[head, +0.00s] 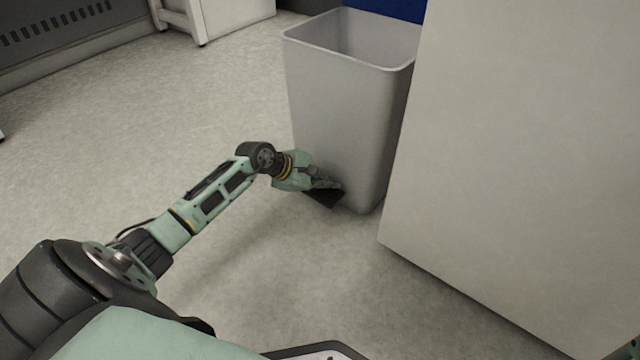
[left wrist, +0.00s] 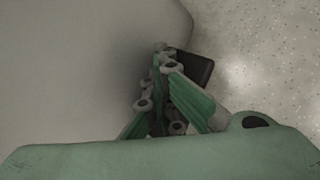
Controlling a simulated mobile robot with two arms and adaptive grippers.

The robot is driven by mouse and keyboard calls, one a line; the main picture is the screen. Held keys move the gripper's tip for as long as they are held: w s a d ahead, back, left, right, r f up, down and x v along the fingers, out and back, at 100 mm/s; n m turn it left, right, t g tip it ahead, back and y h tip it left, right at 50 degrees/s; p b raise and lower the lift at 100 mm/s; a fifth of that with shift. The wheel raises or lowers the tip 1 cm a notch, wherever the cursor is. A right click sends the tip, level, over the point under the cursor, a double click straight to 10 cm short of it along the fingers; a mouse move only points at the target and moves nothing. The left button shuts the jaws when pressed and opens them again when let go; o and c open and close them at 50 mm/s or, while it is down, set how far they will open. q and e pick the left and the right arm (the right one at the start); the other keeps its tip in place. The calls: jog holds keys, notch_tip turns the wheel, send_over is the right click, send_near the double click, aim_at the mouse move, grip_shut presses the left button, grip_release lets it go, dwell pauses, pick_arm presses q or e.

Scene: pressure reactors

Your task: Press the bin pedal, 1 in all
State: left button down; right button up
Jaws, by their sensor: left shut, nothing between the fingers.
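A grey bin (head: 345,110) with an open top stands on the floor; its wall fills the left side of the left wrist view (left wrist: 70,70). Its black pedal (head: 324,198) sticks out low at the front and also shows in the left wrist view (left wrist: 195,75), partly hidden by my fingers. My left gripper (head: 336,184) is shut and empty, its fingertips low beside the bin wall and over the pedal. I cannot tell whether they touch the pedal or how far it is down. My right gripper is not in view.
A large pale cabinet side (head: 520,150) stands close to the right of the bin. A blue surface (head: 392,9) shows behind the bin's rim; I cannot tell whether it is a lid. White furniture (head: 230,15) stands at the back. The floor (head: 190,110) to the left is clear.

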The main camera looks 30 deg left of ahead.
aim_at(325, 192)
pick_arm(q)
jog(key=shift+a+f+b, duration=0.1)
jog(key=shift+f+b, duration=0.4)
jog(key=shift+f, duration=0.45)
dwell(0.4)
jog(key=shift+r, duration=0.1)
dwell(0.4)
jog(key=shift+r+p, duration=2.2)
jog(key=shift+r, duration=0.4)
jog(key=shift+r, duration=0.1)
notch_tip(325, 192, up, 5)
jog(key=p, duration=0.4)
